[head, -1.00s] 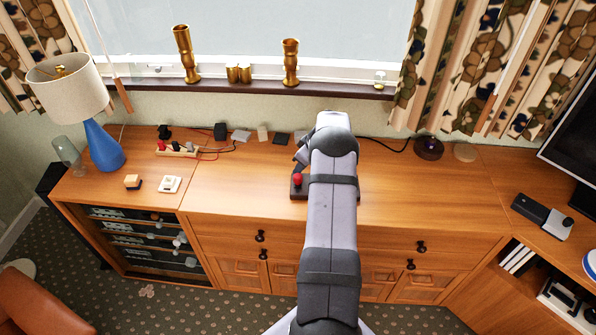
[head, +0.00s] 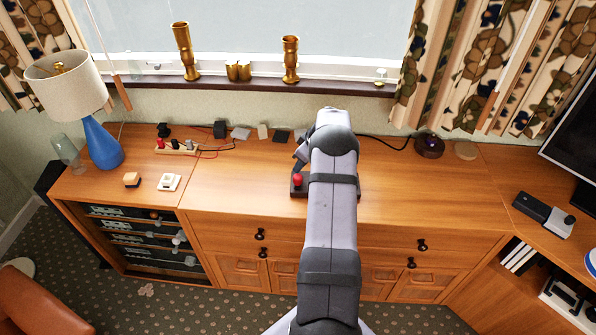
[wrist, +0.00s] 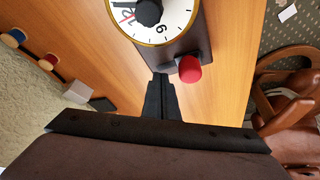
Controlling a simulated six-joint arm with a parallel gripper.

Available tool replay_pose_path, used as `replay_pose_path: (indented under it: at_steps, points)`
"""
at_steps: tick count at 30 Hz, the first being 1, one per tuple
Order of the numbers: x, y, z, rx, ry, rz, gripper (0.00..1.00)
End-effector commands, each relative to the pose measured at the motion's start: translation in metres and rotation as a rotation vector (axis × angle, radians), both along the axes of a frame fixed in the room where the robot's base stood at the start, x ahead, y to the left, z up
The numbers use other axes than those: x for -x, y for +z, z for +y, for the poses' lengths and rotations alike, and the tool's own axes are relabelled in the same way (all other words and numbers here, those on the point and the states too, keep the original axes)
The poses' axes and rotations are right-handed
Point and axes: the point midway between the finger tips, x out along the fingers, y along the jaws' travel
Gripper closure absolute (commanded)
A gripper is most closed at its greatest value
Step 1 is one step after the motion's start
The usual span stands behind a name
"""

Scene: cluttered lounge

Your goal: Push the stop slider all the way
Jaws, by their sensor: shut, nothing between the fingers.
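In the wrist view a dark base plate (wrist: 186,46) carries a round white dial (wrist: 158,18) with black numerals, a brass rim and a black centre knob. At the plate's near edge is a red knob (wrist: 188,69), which looks like the stop slider. My gripper (wrist: 160,77) is shut and empty, its tips at the plate's edge just left of the red knob. I cannot tell whether they touch. In the head view the red knob (head: 297,180) shows left of my arm, which hides the dial and my gripper.
Small boxes and cables lie along the back. A blue lamp (head: 101,145) and a white switch (head: 169,182) stand at the left. A dark box (head: 543,214) lies at the right.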

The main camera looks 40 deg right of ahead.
Motion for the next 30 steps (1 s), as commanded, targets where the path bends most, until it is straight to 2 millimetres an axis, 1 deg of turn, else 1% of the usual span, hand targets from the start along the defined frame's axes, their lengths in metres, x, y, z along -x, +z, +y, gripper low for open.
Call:
replay_pose_path:
  at_steps: [7, 11, 30]
  points:
    - [-0.001, 0.001, -0.001, 0.0, 0.0, 0.0, 1.0]
    - [-0.001, 0.004, -0.001, 0.0, 0.0, 0.0, 1.0]
    - [-0.001, 0.048, -0.001, 0.0, 0.0, 0.0, 1.0]
